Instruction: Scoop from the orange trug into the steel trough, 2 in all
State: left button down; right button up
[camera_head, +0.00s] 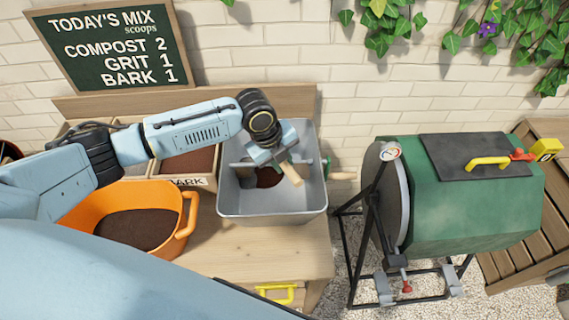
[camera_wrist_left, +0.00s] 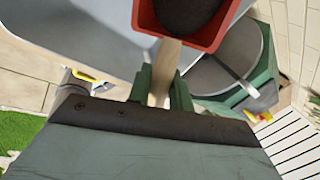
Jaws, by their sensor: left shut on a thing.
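The orange trug (camera_head: 183,228) stands on the bench at the left with dark brown compost (camera_head: 135,229) in it. The steel trough (camera_head: 272,218) stands at the bench's right end, with a dark brown patch (camera_head: 268,177) visible inside its outline. My left gripper (camera_head: 283,166) is over the trough, shut on the wooden handle (camera_head: 292,175) of a scoop. In the left wrist view the green fingers (camera_wrist_left: 160,86) grip the handle, and the red scoop (camera_wrist_left: 143,18) has dark material inside. How full it is cannot be told. My right gripper is out of view.
A box labelled BARK (camera_head: 188,181) stands behind the trug. A green drum (camera_head: 465,205) on a black frame is right of the bench. A chalkboard (camera_head: 108,45) lists compost 2, grit 1, bark 1.

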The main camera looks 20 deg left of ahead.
pick_arm(q)
jog(key=shift+s+a+f+t+h+b, duration=0.15)
jog(key=shift+t+h+b, duration=0.3)
jog(key=shift+b, duration=0.45)
jog(key=shift+a+f+t+h+b, duration=0.15)
jog(key=shift+t+h+b, duration=0.3)
jog(key=shift+b, duration=0.45)
jog(key=t+h+b, duration=0.2)
jog(key=b, duration=0.1)
jog(key=shift+s+f, duration=0.15)
jog(key=shift+f, duration=0.15)
jog(key=t+h+b, duration=0.1)
jog(key=b, duration=0.2)
jog(key=t+h+b, duration=0.1)
jog(key=t+b, duration=0.1)
jog(key=b, duration=0.1)
jog(key=n+t+h+b, duration=0.1)
jog(key=t+b, duration=0.1)
jog(key=b, duration=0.1)
jog(key=shift+s+a+f+b, duration=0.1)
jog(key=shift+s+f+b, duration=0.2)
jog(key=shift+f, duration=0.1)
